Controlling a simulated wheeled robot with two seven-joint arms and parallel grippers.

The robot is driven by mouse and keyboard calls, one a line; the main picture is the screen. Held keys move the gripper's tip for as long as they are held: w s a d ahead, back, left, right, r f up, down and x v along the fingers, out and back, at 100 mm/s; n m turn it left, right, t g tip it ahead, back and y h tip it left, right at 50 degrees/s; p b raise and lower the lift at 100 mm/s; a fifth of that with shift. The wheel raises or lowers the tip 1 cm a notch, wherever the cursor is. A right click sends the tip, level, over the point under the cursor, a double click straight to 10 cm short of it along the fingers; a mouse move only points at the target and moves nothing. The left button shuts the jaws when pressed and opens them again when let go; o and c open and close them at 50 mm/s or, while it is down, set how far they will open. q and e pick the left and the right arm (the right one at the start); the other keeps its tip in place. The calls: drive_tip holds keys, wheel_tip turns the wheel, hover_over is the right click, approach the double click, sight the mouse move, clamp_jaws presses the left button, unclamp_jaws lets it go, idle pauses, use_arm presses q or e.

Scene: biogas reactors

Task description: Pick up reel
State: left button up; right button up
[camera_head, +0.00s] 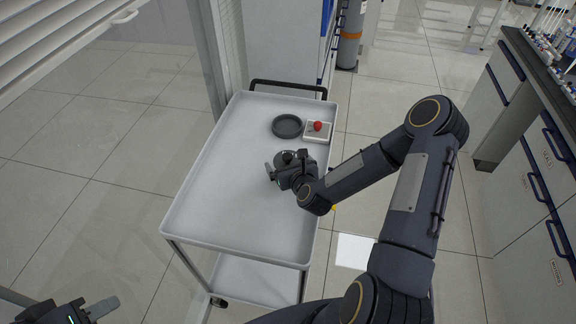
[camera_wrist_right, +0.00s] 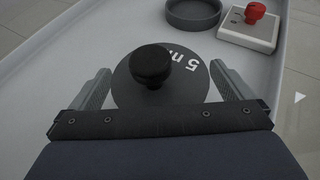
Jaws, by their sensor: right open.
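The reel looks to be the dark grey disc (camera_wrist_right: 128,92) with a black knob on top and white lettering starting "5 m". It lies on the white cart top and shows partly in the head view (camera_head: 281,156), mostly hidden by my right gripper. My right gripper (camera_wrist_right: 160,72) is open, with one finger on each side of the disc; I cannot tell whether they touch it. It also shows low over the cart in the head view (camera_head: 285,166). My left gripper (camera_head: 98,309) is at the bottom left, away from the cart, cut off by the frame.
A round dark grey dish (camera_head: 287,126) and a white block (camera_head: 318,138) with a red knob (camera_head: 318,126) stand behind the disc on the cart (camera_head: 215,190). The cart has a raised rim and a black handle (camera_head: 288,84). Its near left top is bare. Drawers stand at the right.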

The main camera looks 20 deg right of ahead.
drive_tip(key=c, duration=1.1)
